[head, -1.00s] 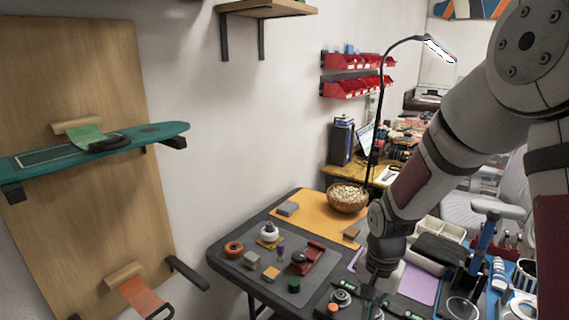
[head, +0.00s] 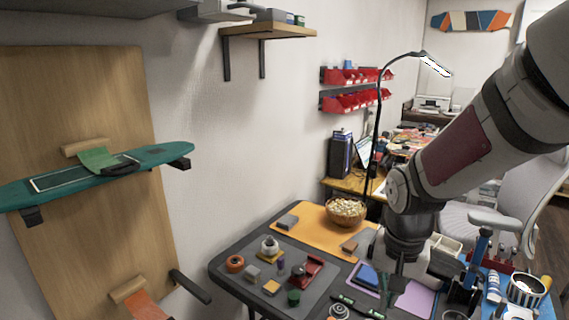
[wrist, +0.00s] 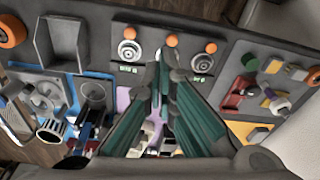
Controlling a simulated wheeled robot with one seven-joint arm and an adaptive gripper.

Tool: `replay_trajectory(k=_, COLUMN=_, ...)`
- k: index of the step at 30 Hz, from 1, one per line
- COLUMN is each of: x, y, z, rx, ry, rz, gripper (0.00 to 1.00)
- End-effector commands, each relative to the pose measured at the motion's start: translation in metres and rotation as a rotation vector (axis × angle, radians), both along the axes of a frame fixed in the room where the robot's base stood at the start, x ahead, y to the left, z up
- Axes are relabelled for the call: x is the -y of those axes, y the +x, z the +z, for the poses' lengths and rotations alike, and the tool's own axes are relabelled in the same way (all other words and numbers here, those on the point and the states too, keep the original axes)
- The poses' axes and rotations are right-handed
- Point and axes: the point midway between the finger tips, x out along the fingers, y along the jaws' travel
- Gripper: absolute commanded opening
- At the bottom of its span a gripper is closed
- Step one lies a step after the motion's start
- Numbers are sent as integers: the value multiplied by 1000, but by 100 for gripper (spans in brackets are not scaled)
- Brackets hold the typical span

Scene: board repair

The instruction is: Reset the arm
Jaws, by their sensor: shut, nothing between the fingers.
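My gripper (head: 397,284) hangs above the front part of the dark workbench (head: 232,271) in the head view, below the grey wrist joint. Its fingertips are hard to make out there. In the wrist view its dark and green fingers (wrist: 165,62) point away over the bench and meet at the tips, shut with nothing between them.
A grey mat with several small parts, including a red vise-like tool (head: 308,270), lies left of my arm. A bowl (head: 346,211) stands on an orange mat (head: 311,221). A thin lamp (head: 377,120) rises behind. A teal board (head: 100,172) rests on wall brackets at left.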

Motion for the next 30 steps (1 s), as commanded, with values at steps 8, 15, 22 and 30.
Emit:
replay_trajectory(k=8, x=1, y=-74, z=91, rx=101, ry=-37, rz=169, gripper=0)
replay_trajectory(k=15, x=0, y=-143, z=139, rx=182, ry=-61, rz=314, gripper=0)
replay_trajectory(k=22, x=-2, y=-190, z=158, rx=238, ry=-71, rz=418, gripper=0)
replay_trajectory(k=30, x=-3, y=-203, z=160, rx=250, ry=-74, rz=453, gripper=0)
